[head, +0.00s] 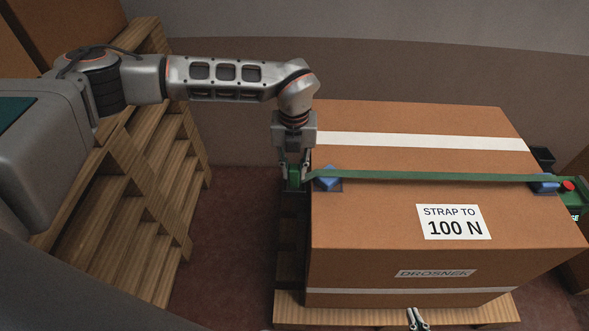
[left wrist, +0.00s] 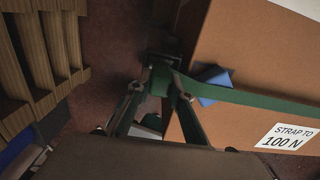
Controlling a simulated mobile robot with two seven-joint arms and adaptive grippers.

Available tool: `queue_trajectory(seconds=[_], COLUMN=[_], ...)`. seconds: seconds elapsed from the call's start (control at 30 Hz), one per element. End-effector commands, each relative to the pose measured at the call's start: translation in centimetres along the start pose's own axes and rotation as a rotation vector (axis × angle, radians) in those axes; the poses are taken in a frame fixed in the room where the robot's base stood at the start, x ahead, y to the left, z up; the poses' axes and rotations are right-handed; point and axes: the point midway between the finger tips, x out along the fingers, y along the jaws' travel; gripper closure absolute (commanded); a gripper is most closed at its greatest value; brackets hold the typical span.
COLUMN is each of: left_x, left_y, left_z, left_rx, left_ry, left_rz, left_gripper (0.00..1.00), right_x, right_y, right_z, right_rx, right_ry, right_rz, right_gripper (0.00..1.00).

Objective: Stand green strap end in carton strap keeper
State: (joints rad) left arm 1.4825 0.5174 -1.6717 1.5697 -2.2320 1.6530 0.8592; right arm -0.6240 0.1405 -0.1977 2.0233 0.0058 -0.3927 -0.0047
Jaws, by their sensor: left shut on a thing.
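The green strap (head: 430,176) runs across the carton top (head: 360,225) and over a blue corner piece (head: 328,180) at the left edge. My left gripper (head: 294,180) is shut on the green strap end beside the carton's left edge. In the left wrist view the strap end (left wrist: 160,80) sits between the fingertips. A dark part (left wrist: 163,58) shows just beyond the fingertips; I cannot tell whether it is the strap keeper. My right gripper (head: 417,318) shows only its fingertips at the bottom of the head view, apart from the strap; its opening is unclear.
The carton stands on a wooden pallet (head: 390,309). Stacked wooden pallets (head: 125,190) stand at left, with bare floor between.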

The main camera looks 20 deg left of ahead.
Motion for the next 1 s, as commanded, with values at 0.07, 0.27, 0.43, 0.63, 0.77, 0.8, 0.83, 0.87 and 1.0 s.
queue_trajectory(seconds=[0.07,0.27,0.43,0.63,0.77,0.8,0.83,0.87,1.0], left_x=[0.4,0.2,0.6,0.5,0.5,0.5,0.4,0.2,-1.6], left_y=[-0.1,-0.1,0.0,0.0,0.0,0.0,0.0,0.0,-0.1], left_z=[0.0,0.1,0.0,0.0,0.0,0.0,0.1,0.1,0.2], left_rx=[0.0,0.0,0.0,0.0,0.001,0.0,0.0,0.0,0.001], left_ry=[0.0,-0.002,-0.001,-0.001,-0.001,-0.001,-0.002,-0.002,-0.006], left_rz=[-0.001,-0.002,-0.001,-0.001,-0.001,-0.001,-0.001,-0.002,-0.003], left_gripper=[1.0,1.0,0.69,0.63,0.63,0.63,0.63,0.63,0.63], right_x=[0.0,-0.2,-0.2,-0.2,-0.1,-0.1,-0.1,-0.1,-0.3], right_y=[0.0,0.0,0.0,-0.1,-0.1,-0.2,-0.2,-0.2,0.0], right_z=[0.0,-0.2,0.0,0.4,0.6,0.6,0.6,0.6,0.1], right_rx=[-0.001,-0.001,0.0,0.0,0.0,0.0,0.0,0.0,0.0], right_ry=[0.0,0.002,-0.001,-0.007,-0.01,-0.011,-0.011,-0.011,-0.005], right_rz=[0.0,0.001,0.0,-0.002,-0.002,-0.003,-0.003,-0.003,-0.001], right_gripper=[1.0,1.0,1.0,1.0,1.0,1.0,1.0,1.0,1.0])
